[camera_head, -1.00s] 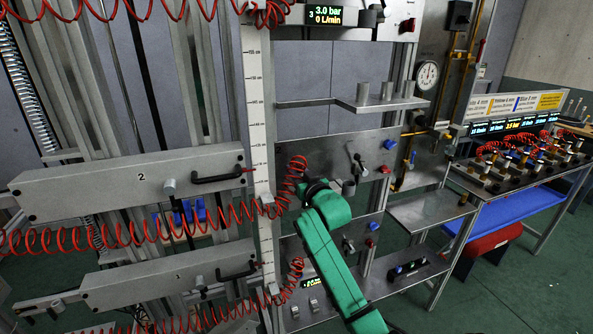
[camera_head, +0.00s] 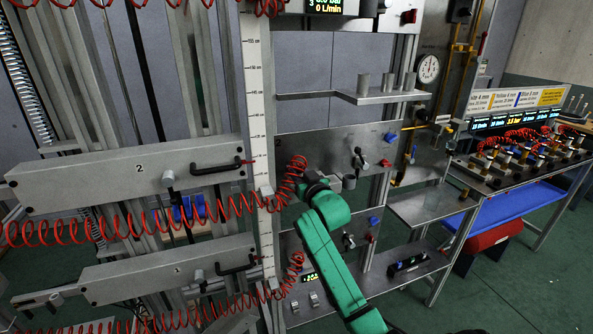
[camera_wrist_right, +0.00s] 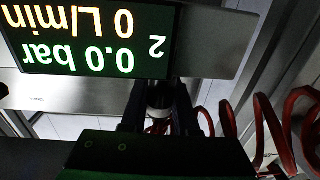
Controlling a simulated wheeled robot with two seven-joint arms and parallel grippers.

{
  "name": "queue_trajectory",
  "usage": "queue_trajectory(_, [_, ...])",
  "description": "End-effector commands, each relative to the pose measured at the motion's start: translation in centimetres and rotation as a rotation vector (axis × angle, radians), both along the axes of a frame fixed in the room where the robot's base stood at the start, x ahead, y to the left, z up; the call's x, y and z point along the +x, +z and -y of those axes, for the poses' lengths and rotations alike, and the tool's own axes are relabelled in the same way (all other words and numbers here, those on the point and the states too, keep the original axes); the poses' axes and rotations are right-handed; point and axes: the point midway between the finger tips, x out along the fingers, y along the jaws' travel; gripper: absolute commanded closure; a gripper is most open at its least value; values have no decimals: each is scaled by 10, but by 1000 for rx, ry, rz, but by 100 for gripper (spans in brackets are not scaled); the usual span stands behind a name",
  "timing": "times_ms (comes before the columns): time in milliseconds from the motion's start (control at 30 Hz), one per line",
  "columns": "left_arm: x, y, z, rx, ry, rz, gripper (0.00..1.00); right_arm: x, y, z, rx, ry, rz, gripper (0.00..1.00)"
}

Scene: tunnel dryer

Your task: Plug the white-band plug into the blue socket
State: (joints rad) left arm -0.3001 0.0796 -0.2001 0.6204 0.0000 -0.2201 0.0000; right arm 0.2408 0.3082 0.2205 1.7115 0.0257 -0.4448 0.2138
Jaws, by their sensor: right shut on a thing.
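My right gripper (camera_head: 316,186) is at the end of the green arm in the head view, in front of the middle panel. In the right wrist view the gripper (camera_wrist_right: 160,100) is shut on a small dark plug with a pale band (camera_wrist_right: 160,94), largely hidden between the fingers. A red coiled hose (camera_head: 292,172) ends close to the gripper. Two blue fittings show on the panels: an upper one (camera_head: 390,137) and a lower one (camera_head: 373,220). I cannot tell which is the blue socket; the gripper is apart from both. My left gripper is not in view.
An upside-down display (camera_wrist_right: 90,40) reading 0.0 bar and 0 L/min is close in the wrist view. Red fittings (camera_head: 384,163) sit below the blue ones. A small shelf (camera_head: 360,97) juts out above. Red coils (camera_head: 130,233) cross the left side.

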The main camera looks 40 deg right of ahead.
Motion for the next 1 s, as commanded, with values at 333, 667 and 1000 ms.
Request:
queue_trajectory(333, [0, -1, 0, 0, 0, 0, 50, 0, -4, 0, 1, 0, -3, 37])
queue_trajectory(667, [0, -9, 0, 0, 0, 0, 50, -14, -7, -4, 2, 1, -3, 37])
queue_trajectory(1000, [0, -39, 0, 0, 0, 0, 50, -93, -11, -27, 0, 0, -4, 37])
